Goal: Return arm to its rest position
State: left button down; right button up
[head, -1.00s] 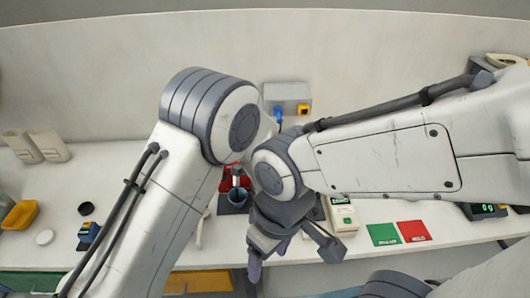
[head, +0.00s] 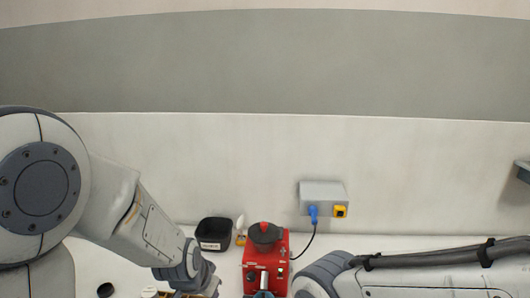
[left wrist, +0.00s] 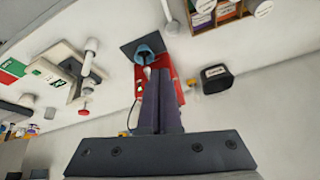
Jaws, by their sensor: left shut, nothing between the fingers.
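My left arm comes in from the left in the head view, and its wrist end with the left gripper (head: 205,284) is at the bottom edge, left of the red machine (head: 266,272). In the left wrist view the left gripper's two dark fingers (left wrist: 158,75) lie together, shut and empty. Beyond them stand the red machine (left wrist: 140,85) and a blue cup (left wrist: 150,43) on a dark square plate (left wrist: 130,46). My right arm crosses the lower right of the head view; its gripper is out of view.
A black bin (head: 214,233) stands near the wall, left of the red machine. A grey box (head: 322,192) with a blue plug is on the wall. In the left wrist view, a box (left wrist: 203,22) of several white-topped items and a green card (left wrist: 12,70) lie on the worktop.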

pick_arm(q)
jog(key=s+a+n+g+y, duration=0.1)
jog(key=s+a+n+g, duration=0.1)
jog(key=s+a+n, duration=0.35)
jog(key=s+d+f+m+g+b, duration=0.1)
jog(key=s+d+f+m+b, duration=0.3)
jog(key=s+d+b, duration=0.2)
jog(key=s+d+f+m+g+h+b, duration=0.1)
jog(key=s+d+f+m+g+b, duration=0.1)
jog(key=s+d+f+m+b, duration=0.2)
jog(key=s+d+b, duration=0.3)
jog(key=s+b, duration=0.1)
jog(key=s, duration=0.3)
jog(key=shift+f, duration=0.15)
jog(key=shift+d, duration=0.1)
